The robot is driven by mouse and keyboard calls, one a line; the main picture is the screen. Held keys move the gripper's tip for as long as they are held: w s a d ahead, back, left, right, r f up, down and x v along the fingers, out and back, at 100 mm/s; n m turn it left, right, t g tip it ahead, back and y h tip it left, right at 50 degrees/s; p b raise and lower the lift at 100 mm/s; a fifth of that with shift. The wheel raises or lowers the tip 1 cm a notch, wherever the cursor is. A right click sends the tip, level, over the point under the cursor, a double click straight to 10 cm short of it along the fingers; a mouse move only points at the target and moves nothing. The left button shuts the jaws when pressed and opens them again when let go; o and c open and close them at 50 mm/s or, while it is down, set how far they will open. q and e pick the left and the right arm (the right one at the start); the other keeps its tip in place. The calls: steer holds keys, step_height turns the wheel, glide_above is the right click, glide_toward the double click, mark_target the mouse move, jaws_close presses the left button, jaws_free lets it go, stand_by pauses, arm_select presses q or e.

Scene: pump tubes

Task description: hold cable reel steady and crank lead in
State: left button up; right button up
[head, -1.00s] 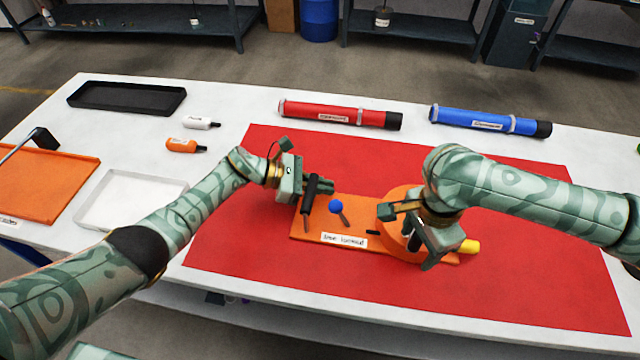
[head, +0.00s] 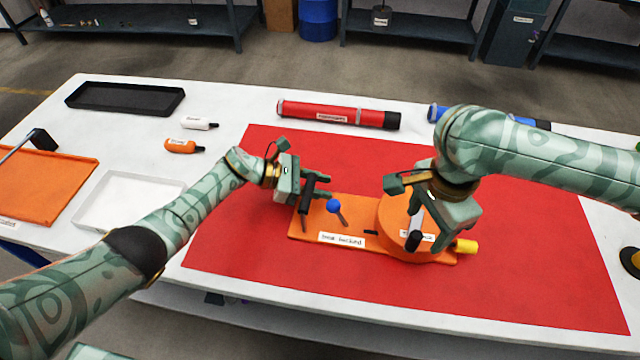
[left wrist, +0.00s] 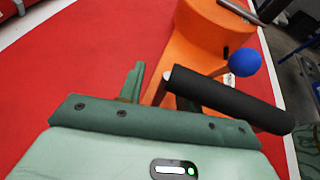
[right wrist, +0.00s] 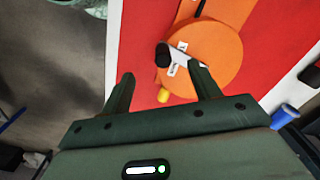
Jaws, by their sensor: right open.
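The orange cable reel drum (head: 396,215) stands on the right part of an orange base (head: 330,228). Its crank has a black knob (head: 413,242) and a pale arm (right wrist: 182,58). A yellow end piece (head: 466,246) sticks out at the base's right end. My right gripper (head: 425,215) is open above the drum; in the right wrist view the knob (right wrist: 163,56) shows beyond and between its fingertips. My left gripper (head: 322,186) is at the black bar handle (head: 307,197) on the base's left end. The bar (left wrist: 225,97) partly hides its fingers, so its grip is unclear.
A blue-ball lever (head: 334,206) stands close right of the left gripper. A red tube (head: 330,114) and a blue tube (head: 523,121) lie behind the red mat (head: 260,165). Trays and small bottles are at the left. The mat's front is clear.

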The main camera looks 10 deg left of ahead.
arm_select(q)
steer(key=v, duration=1.2)
